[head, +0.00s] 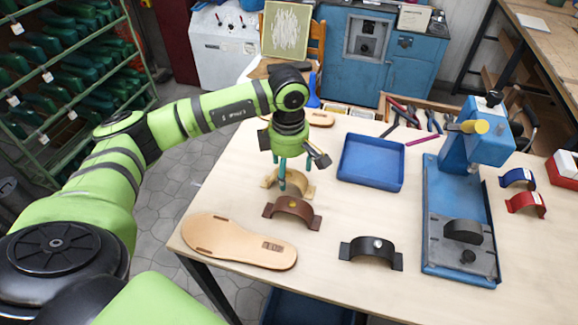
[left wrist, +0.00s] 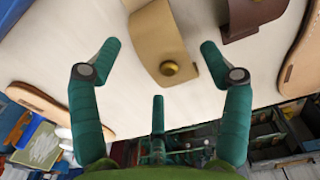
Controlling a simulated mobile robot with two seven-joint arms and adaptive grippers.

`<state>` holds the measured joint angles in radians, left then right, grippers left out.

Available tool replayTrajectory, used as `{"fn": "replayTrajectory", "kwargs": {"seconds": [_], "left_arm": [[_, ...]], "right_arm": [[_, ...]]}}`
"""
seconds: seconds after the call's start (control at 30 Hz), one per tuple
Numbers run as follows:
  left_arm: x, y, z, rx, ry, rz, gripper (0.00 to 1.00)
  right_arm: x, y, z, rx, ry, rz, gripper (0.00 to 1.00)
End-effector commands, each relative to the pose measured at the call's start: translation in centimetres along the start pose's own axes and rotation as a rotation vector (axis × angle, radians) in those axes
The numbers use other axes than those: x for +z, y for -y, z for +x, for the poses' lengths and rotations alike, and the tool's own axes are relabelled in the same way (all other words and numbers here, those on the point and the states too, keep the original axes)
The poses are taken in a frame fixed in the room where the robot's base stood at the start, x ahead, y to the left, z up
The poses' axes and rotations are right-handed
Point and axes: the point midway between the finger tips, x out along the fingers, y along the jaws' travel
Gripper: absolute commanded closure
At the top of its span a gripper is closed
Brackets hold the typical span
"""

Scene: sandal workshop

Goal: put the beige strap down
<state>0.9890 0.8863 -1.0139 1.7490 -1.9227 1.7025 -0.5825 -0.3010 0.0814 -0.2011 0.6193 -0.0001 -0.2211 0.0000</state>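The beige strap (head: 304,190) stands as an arch on the wooden table, behind the brown strap (head: 292,208). My left gripper (head: 285,172) is just above and partly in front of the beige strap, with its green-wrapped fingers apart. In the left wrist view the beige strap (left wrist: 158,35) with its brass stud shows between the spread fingertips (left wrist: 159,62). I see a gap on both sides, and no finger closes on it. The brown strap (left wrist: 242,15) is to its right there. My right gripper is not in view.
A tan sole (head: 238,242) lies at the front left and a black strap (head: 370,250) at the front. A blue tray (head: 371,162) and a blue press (head: 460,215) stand to the right. Red (head: 526,203) and blue (head: 517,178) straps are farther right. Bare table lies between tray and black strap.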

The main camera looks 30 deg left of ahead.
Motion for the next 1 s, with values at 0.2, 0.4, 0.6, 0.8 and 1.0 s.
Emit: {"fn": "replayTrajectory", "kwargs": {"seconds": [0.2,0.4,0.6,0.8,1.0], "left_arm": [[0.0,0.0,-0.2,0.0,0.0,0.0,0.22],[0.1,-0.2,-2.2,0.005,0.002,0.0,0.22],[0.1,-0.1,-6.6,0.007,0.002,0.001,0.22],[0.1,-0.1,-10.4,0.003,0.001,-0.001,0.22],[0.0,0.0,-12.1,0.0,0.0,0.0,0.22]], "right_arm": [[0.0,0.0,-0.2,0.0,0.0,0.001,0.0],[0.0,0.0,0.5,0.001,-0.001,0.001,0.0],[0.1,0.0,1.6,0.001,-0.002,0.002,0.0],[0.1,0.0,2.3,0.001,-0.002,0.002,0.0],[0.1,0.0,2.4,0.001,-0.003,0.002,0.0]]}}
